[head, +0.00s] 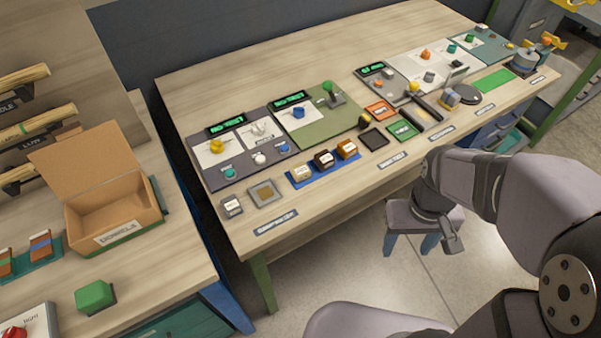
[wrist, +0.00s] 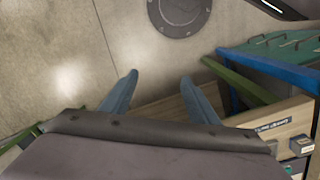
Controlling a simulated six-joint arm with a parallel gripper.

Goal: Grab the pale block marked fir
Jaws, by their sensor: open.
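A pale wood block (head: 302,174) with a white label stands at the left end of a blue tray (head: 322,171) on the long bench. Its lettering is too small to read. A dark block (head: 324,159) and an orange-brown block (head: 347,149) stand beside it on the tray. My gripper (head: 409,246) points down over the floor in front of the bench, well to the right of the pale block and apart from it. Its two blue fingers are spread and empty, as the wrist view (wrist: 160,79) also shows.
A small grey block (head: 232,206) and a square framed pad (head: 266,192) stand left of the tray. Panels with knobs and displays lie behind it. The bench's front edge (wrist: 270,125) shows in the wrist view. An open dowel box (head: 112,217) stands on the left bench.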

